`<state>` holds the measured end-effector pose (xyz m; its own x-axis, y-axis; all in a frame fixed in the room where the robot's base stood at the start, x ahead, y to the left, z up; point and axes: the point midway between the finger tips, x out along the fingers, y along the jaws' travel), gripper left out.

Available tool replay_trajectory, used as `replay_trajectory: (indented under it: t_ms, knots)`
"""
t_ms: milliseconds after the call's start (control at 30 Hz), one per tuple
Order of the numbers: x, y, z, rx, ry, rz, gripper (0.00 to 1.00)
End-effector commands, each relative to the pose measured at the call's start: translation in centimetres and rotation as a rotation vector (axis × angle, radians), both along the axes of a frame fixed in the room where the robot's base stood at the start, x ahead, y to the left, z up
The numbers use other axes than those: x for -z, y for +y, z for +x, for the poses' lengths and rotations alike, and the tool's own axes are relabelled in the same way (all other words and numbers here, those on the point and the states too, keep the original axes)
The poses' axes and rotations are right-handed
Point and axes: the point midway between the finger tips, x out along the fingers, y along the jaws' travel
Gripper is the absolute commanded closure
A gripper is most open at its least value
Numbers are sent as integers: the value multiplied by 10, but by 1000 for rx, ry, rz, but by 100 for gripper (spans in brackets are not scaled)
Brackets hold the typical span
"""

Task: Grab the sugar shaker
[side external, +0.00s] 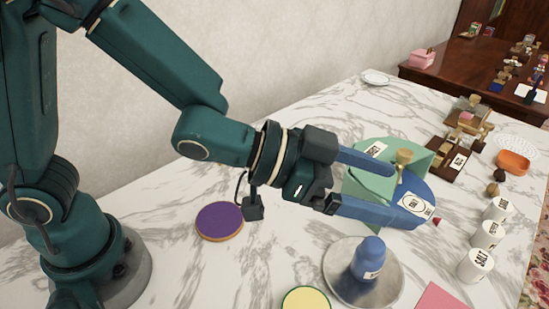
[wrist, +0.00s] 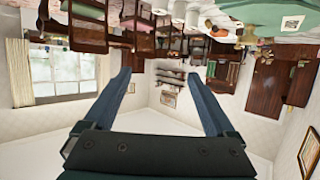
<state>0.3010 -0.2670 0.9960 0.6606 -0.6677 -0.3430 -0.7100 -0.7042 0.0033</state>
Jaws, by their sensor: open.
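Three white labelled cylinders stand at the right of the marble table in the side view. The nearest cylinder (side external: 476,265) reads like "SALT"; the middle cylinder (side external: 487,234) and the far cylinder (side external: 497,208) have labels too small to read surely. A blue, round-topped shaker-like piece (side external: 369,257) with a small label stands on a silver plate (side external: 338,284). I cannot tell which one is the sugar shaker. My gripper (side external: 398,193) is open, its blue fingers level above the table and left of the white cylinders. In the wrist view nothing is between the fingers (wrist: 158,76).
A green labelled block (side external: 372,187) and a blue labelled piece (side external: 413,203) lie behind and beside the fingers. An orange dish (side external: 512,162) and wooden trays (side external: 455,160) are farther back. A purple disc (side external: 219,221) lies left. The table's right edge is close to the cylinders.

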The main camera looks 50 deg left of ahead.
Motion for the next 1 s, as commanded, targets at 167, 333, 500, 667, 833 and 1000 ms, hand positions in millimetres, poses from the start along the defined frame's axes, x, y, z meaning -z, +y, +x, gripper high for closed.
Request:
replay_trajectory:
  t_ms: [167,333,500,667,833,1000]
  knots:
    - [46,2,-1,-5,13,10,9]
    - [89,2,0,-7,11,10,9]
    - [117,2,0,-6,3,6,9]
    - [127,1,1,-5,-1,4,9]
    - [131,-7,9,-3,-5,3,9]
    - [137,-20,21,-3,-5,3,9]
